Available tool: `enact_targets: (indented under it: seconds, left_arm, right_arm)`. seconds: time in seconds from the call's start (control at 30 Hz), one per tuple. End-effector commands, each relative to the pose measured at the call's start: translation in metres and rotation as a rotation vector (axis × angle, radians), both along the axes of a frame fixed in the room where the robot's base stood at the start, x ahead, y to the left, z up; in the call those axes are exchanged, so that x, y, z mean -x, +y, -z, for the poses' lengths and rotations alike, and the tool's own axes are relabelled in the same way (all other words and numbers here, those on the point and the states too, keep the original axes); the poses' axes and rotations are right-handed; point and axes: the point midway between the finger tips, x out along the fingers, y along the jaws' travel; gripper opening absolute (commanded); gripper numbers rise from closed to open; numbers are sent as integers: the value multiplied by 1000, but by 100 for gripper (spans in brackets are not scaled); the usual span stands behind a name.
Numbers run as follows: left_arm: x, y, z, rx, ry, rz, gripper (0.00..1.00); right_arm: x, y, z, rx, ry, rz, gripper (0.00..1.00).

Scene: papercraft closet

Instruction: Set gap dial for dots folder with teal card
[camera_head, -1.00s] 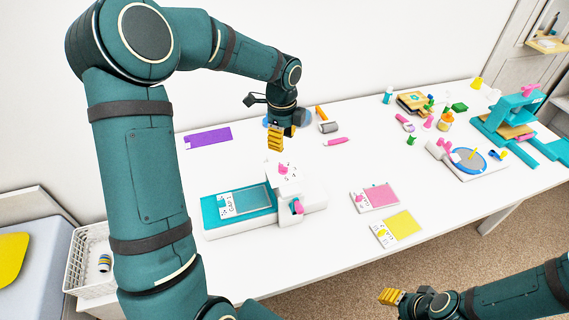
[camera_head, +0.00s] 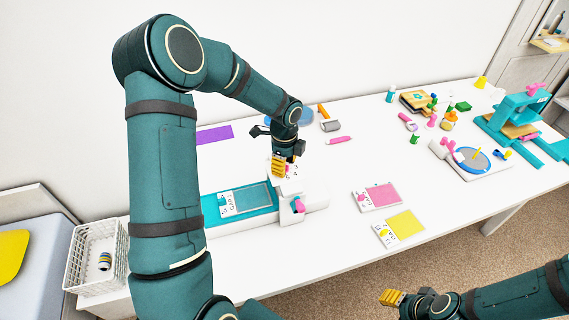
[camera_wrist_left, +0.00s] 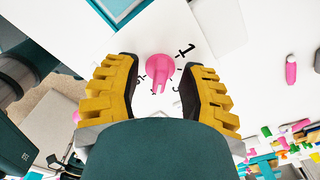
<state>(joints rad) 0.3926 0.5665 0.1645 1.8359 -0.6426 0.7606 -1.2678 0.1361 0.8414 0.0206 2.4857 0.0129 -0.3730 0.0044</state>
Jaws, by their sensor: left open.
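The gap dial (camera_wrist_left: 164,72) is a pink knob on a white housing with black numbers around it. It lies between the spread yellow fingers of my left gripper (camera_wrist_left: 158,88) in the left wrist view.
A pink card (camera_head: 384,195) and a yellow card (camera_head: 406,224) lie right of the machine. A grey-headed roller (camera_head: 330,126) and a pink tool (camera_head: 340,140) lie behind. A teal press (camera_head: 508,115) stands at the far right. The table front is clear.

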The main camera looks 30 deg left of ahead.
Motion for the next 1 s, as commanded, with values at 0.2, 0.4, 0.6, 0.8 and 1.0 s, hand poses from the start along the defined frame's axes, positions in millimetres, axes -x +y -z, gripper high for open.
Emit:
enact_targets:
  seconds: [0.2, 0.4, 0.6, 0.8, 1.0]
  left_arm:
    - [0, 0, 0, 0, 0, 0, 0]
    - [0, 0, 0, 0, 0, 0, 0]
    - [0, 0, 0, 0, 1, -24, 0]
    - [0, 0, 1, -1, 0, -112, 0]
    - [0, -1, 1, -1, 1, -270, 0]
  right_arm:
    - [0, 0, 0, 0, 0, 0, 47]
    - [0, 0, 0, 0, 0, 0, 47]
    - [0, 0, 1, 0, 0, 0, 47]
    - [0, 0, 5, 1, 0, 0, 47]
    - [0, 0, 12, 2, 0, 0, 47]
